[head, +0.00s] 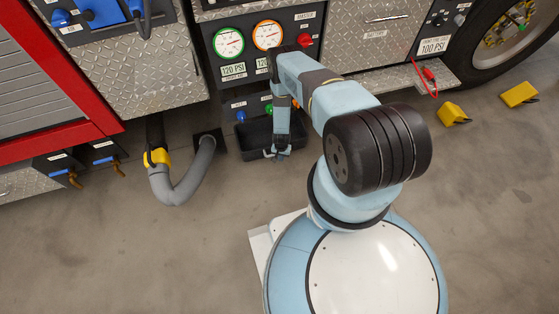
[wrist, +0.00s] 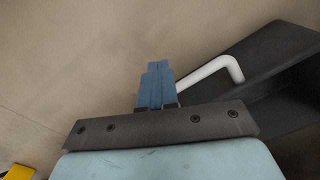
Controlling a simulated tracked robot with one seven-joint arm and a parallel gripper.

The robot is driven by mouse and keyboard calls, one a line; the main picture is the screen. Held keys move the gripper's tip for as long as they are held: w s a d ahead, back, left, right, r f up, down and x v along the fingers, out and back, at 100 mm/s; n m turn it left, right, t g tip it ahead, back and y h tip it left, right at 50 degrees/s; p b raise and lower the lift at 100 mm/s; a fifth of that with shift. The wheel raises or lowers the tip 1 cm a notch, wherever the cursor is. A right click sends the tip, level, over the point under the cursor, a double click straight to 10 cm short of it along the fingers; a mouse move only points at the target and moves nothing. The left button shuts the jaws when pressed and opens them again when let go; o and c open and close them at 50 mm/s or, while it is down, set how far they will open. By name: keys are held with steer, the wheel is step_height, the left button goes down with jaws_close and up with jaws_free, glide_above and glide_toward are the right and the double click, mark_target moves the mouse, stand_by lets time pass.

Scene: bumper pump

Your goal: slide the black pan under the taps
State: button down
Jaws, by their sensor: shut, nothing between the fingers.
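The black pan (head: 252,138) sits on the floor below the gauge panel, close against the truck's side. It has a light handle on its near side, which shows as a white bar (wrist: 215,68) in the wrist view, beside the pan's dark wall (wrist: 272,58). My gripper (head: 278,154) is at the pan's near edge by the handle, pointing down. In the wrist view its blue fingers (wrist: 156,85) are together and empty, just left of the handle. Blue and green tap knobs (head: 240,116) show above the pan. My arm hides part of the pan and taps; I cannot tell whether the fingers touch the handle.
A grey hose (head: 186,182) with a yellow collar curves over the floor left of the pan. Yellow wheel chocks (head: 453,113) lie at right near the truck wheel (head: 503,38). The concrete floor in front of the pan is clear.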

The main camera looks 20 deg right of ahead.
steer(key=shift+r, duration=2.6)
